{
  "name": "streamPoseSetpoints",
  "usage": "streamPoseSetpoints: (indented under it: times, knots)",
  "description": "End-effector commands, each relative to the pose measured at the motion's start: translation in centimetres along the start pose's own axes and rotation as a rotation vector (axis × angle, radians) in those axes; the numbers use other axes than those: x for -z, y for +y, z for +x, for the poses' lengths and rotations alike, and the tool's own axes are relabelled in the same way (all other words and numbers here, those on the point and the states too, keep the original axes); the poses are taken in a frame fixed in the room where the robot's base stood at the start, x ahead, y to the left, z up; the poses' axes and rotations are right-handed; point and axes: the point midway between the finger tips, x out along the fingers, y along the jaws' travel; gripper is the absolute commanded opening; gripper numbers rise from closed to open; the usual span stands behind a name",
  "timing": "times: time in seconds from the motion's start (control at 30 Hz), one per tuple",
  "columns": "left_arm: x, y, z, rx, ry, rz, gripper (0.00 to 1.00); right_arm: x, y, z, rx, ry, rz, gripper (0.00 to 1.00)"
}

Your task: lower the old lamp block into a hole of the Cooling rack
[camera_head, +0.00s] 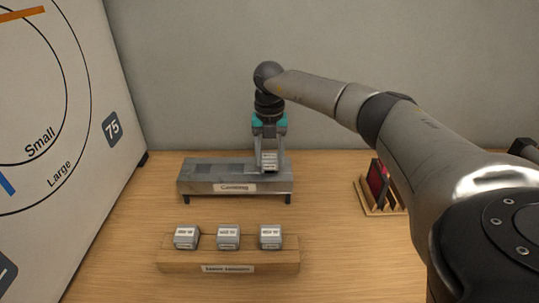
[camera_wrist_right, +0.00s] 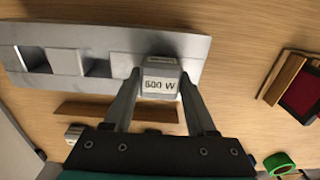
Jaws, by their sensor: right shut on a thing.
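The old lamp block (camera_head: 269,162) is a small grey block held between the fingers of my right gripper (camera_head: 269,164). In the right wrist view the lamp block (camera_wrist_right: 160,78) shows a white "500 W" label between the two fingertips (camera_wrist_right: 160,84). The Cooling rack (camera_head: 215,182) is a grey metal bench with a white label. The block is over the rack's right end; I cannot tell whether its bottom has entered a hole. In the wrist view the rack (camera_wrist_right: 200,50) shows two open holes left of the block. My left gripper is not in view.
A wooden stand (camera_head: 228,267) with three labelled grey blocks is in front of the rack. A wooden slotted holder (camera_head: 384,211) with dark red plates stands at right. A large dial board (camera_head: 80,110) stands at left. Bare table lies between rack and stand.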

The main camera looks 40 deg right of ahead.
Motion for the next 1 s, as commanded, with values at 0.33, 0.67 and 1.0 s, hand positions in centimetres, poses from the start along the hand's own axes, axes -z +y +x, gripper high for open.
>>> streamPoseSetpoints:
  times: [0.33, 0.67, 1.0]
  knots:
    - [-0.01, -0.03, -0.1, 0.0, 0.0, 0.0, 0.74, -0.01, 0.01, 0.31, 0.0, 0.0, 0.0, 0.12]
    - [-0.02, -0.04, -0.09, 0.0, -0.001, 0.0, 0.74, -0.01, 0.02, 0.29, -0.001, 0.0, 0.0, 0.86]
    - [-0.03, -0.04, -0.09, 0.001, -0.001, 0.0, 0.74, 0.0, 0.0, 0.31, 0.0, 0.0, 0.0, 1.0]
